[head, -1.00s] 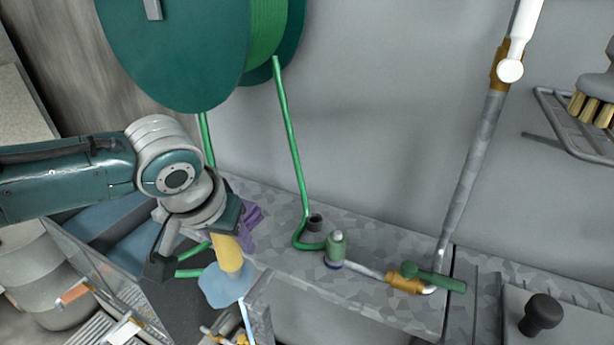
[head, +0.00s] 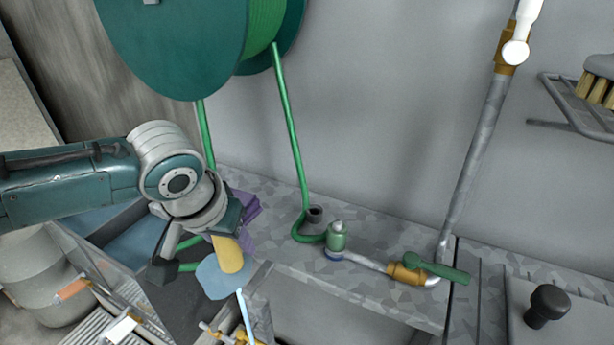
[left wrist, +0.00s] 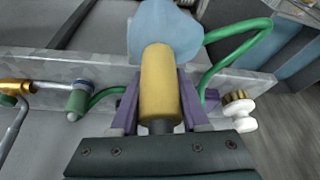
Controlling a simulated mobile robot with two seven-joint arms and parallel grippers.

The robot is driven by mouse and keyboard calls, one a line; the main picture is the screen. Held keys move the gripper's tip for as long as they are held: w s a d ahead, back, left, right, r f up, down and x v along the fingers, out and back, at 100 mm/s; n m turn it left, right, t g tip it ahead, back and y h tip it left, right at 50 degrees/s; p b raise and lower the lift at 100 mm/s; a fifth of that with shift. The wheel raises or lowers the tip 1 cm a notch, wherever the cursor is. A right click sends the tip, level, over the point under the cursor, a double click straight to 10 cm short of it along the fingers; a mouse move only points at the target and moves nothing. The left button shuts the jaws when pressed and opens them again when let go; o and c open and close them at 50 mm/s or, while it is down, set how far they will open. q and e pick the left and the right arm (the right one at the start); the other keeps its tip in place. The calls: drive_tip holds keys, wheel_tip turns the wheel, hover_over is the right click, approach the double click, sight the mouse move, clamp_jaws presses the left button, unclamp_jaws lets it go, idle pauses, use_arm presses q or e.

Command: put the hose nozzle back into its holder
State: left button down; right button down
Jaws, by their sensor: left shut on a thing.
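My left gripper (head: 236,236) has purple fingers and is shut on the yellow body of the hose nozzle (head: 230,256), above the front edge of the grey bench. The nozzle has a pale blue flared end. In the left wrist view the yellow body (left wrist: 160,85) lies between both purple fingers (left wrist: 160,100), with the pale blue part beyond it. A green hose (left wrist: 235,50) curves beside the nozzle; its joint with it is hidden. A short dark cup (head: 315,215) stands on the bench and may be the holder; I cannot be sure. My right gripper is not in view.
A green hose reel (head: 180,45) hangs at the back left. A green fitting (head: 337,238), a valve with a green lever (head: 438,267) and an upright pipe (head: 470,165) occupy the bench's right. A brush (head: 597,82) rests on a wall rack.

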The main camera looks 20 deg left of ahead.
use_arm(q)
drive_tip(key=shift+c, duration=1.5)
unclamp_jaws()
drive_tip(key=shift+s+r, duration=0.1)
drive_tip(key=shift+r, duration=0.25)
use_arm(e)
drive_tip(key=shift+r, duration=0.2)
use_arm(q)
drive_tip(key=p+v, duration=0.3)
drive_tip(key=v, duration=0.6)
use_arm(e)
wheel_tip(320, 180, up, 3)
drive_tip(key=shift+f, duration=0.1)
use_arm(q)
drive_tip(key=shift+d, duration=0.1)
